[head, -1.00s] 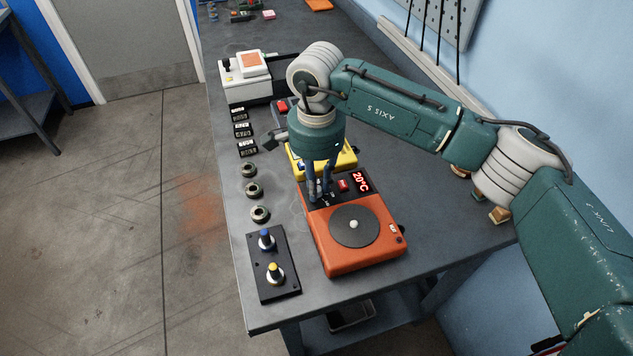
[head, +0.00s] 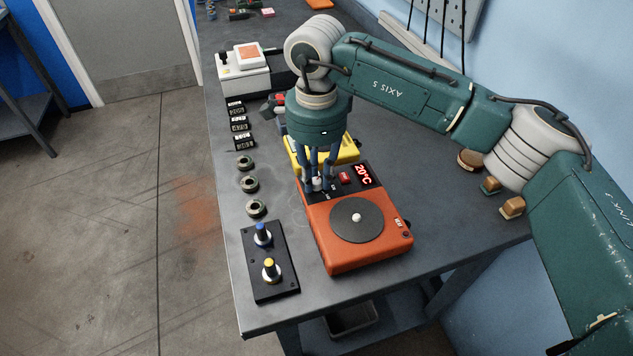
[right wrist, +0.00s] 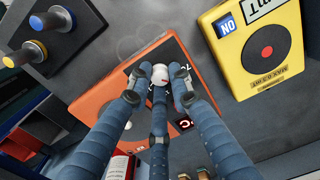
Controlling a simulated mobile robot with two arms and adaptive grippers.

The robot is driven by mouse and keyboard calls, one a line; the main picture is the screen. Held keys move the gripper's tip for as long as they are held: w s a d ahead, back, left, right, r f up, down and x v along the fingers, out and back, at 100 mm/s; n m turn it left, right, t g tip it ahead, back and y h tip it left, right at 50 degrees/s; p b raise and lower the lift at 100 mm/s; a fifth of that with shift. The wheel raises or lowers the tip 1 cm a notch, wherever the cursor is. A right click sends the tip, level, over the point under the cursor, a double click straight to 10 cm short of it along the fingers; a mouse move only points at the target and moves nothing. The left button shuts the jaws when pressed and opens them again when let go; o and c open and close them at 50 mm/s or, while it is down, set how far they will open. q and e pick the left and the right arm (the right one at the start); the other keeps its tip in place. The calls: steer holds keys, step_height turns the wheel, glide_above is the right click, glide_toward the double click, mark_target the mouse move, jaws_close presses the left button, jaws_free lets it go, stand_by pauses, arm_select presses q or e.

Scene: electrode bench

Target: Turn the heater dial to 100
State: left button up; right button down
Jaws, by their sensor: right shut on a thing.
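The orange heater (head: 338,258) stands on the bench with a round dark plate (head: 350,228) on top. Its red display (head: 363,175) reads 20°C. My right gripper (head: 317,184) points down at the heater's back left corner, its fingers closed around the small pale heater dial (head: 317,185). In the right wrist view, the dial (right wrist: 160,73) sits between the fingertips of the gripper (right wrist: 159,82). The fingers hide most of the scale around the dial, so its setting cannot be read. My left gripper is out of view.
A yellow device (head: 347,152) stands close behind the heater. A black panel (head: 268,285) with blue and yellow knobs lies to its left. Several dark rings (head: 249,184) line the bench's left side. A white device (head: 243,82) stands at the back left.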

mark_target(316, 180)
steer(key=shift+m+b, duration=0.95)
steer(key=shift+m, duration=0.55)
steer(key=c, duration=1.6)
jaws_free()
steer(key=shift+o, duration=0.2)
step_height(316, 180, up, 12)
